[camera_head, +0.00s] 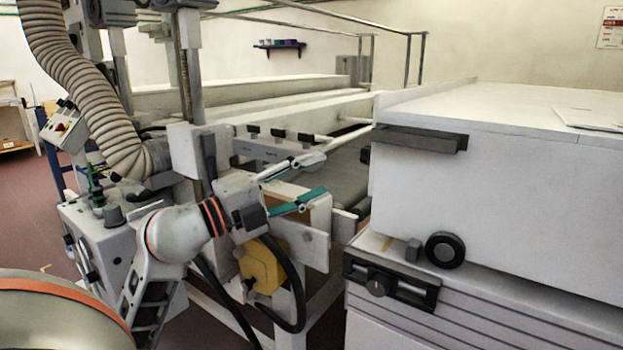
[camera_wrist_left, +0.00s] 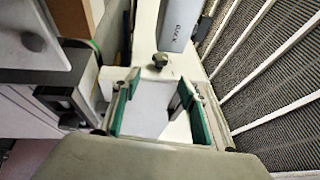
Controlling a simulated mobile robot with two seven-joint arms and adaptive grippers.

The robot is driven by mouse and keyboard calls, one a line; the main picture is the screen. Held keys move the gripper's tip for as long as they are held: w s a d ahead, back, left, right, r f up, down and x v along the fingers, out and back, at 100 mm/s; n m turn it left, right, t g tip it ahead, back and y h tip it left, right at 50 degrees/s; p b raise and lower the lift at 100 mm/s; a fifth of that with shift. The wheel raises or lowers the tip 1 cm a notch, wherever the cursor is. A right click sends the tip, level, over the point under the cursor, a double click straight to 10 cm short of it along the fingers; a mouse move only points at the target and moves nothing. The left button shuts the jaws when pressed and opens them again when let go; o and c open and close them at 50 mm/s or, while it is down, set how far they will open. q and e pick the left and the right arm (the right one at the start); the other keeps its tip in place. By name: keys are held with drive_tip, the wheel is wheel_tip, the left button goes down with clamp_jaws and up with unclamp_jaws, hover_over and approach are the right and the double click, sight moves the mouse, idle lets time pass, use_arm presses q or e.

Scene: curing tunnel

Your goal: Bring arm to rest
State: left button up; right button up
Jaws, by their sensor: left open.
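My left gripper (camera_head: 305,180) is in the middle of the head view, at the end of my white arm with orange rings. Its teal-lined fingers stand apart and point right, toward the conveyor's end. In the left wrist view the gripper (camera_wrist_left: 158,105) shows both teal fingers spread, with nothing between them. A white machine surface with a dark knob (camera_wrist_left: 160,60) lies beyond the fingertips. Whether the fingers touch anything cannot be told. My right gripper is not in view.
A large white cabinet (camera_head: 490,190) with a dark handle and a round black knob (camera_head: 445,250) stands close on the right. A conveyor frame (camera_head: 315,295) with a yellow box (camera_head: 262,265) is behind my arm. A ribbed hose (camera_head: 75,90) hangs at the left. Some floor (camera_head: 35,205) shows clear at far left.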

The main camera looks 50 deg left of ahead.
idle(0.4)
use_arm(q)
drive_tip(key=s+d+f+h, duration=0.3)
drive_tip(key=d+f+h, duration=0.6)
drive_tip(key=d, duration=0.5)
drive_tip(key=s+d+f+n+g+y, duration=0.1)
drive_tip(key=s+d+f+n+y, duration=0.15)
drive_tip(key=f+n+y, duration=0.65)
drive_tip(key=s+d+f+n+g+y, duration=0.1)
drive_tip(key=s+f+n+g, duration=0.3)
drive_tip(key=f, duration=1.1)
drive_tip(key=s+d+f+n+g+h, duration=0.1)
drive_tip(key=s+d+f+n+g, duration=0.2)
drive_tip(key=s+d+f, duration=0.75)
drive_tip(key=shift+g, duration=0.5)
drive_tip(key=a+r+p, duration=0.1)
drive_tip(key=p, duration=0.4)
drive_tip(key=s+a+p, duration=0.1)
drive_tip(key=p, duration=0.5)
drive_tip(key=s+a+r+p, duration=0.1)
drive_tip(key=p, duration=0.4)
drive_tip(key=shift+s+a+r, duration=0.15)
drive_tip(key=shift+a+r, duration=0.15)
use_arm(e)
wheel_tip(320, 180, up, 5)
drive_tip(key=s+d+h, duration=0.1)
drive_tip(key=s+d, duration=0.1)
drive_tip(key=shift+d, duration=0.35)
